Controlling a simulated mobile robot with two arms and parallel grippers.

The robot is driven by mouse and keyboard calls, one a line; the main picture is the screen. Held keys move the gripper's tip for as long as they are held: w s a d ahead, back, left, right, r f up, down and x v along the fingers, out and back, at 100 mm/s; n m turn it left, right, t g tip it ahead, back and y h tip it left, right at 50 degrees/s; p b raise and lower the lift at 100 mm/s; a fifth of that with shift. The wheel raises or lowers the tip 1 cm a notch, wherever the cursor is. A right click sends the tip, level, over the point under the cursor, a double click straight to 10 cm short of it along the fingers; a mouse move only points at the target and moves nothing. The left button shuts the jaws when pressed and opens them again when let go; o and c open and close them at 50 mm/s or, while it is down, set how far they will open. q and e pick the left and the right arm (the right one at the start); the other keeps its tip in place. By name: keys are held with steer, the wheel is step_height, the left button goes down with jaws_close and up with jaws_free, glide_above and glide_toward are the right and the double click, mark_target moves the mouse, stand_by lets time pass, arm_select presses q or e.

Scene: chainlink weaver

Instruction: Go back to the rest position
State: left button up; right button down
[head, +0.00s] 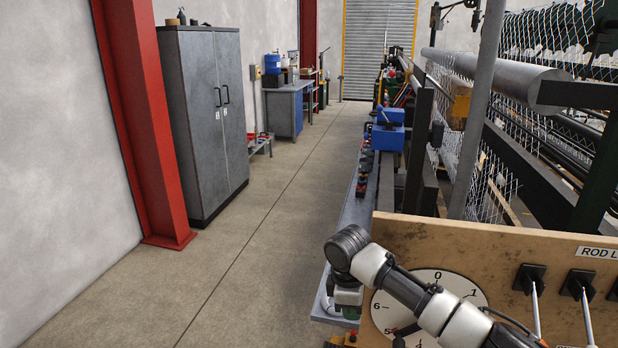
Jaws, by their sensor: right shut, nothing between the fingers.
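My right arm comes in from the lower right, across the front of a wooden panel (480,235). My right gripper (346,312) hangs below the dark wrist joint, left of the panel and over the near end of the grey bench. It is small and partly hidden by my arm; it is shut, and I see nothing held. My left gripper is not in view.
The panel carries a white numbered dial (462,285), partly covered by my arm, and black rod levers (530,280). A weaving machine with wire mesh (500,190) fills the right. A grey cabinet (205,120) and red column (145,120) stand left. The concrete aisle (270,205) is clear.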

steer(key=s+a+f+m+t+y, duration=0.1)
steer(key=s+a+f+m+y, duration=0.15)
steer(key=s+f, duration=0.45)
steer(key=s+a+f+m+y, duration=0.1)
steer(key=s+a+f+y, duration=0.2)
steer(key=s, duration=0.7)
steer(key=s+d+r+m+t+h, duration=0.1)
steer(key=s+d+m+t+h, duration=0.25)
steer(key=s+d+m, duration=1)
steer(key=s+d+f+n+g, duration=0.1)
steer(key=s+f+n, duration=0.15)
steer(key=f, duration=1.15)
steer(key=s+f+n+g, duration=0.1)
steer(key=s+f+n, duration=0.15)
steer(key=f, duration=1.15)
steer(key=s+d+f+g, duration=0.1)
steer(key=s+d+f, duration=0.2)
steer(key=s+f, duration=1.1)
steer(key=shift+s+f+h+b, duration=0.3)
steer(key=shift+s, duration=0.75)
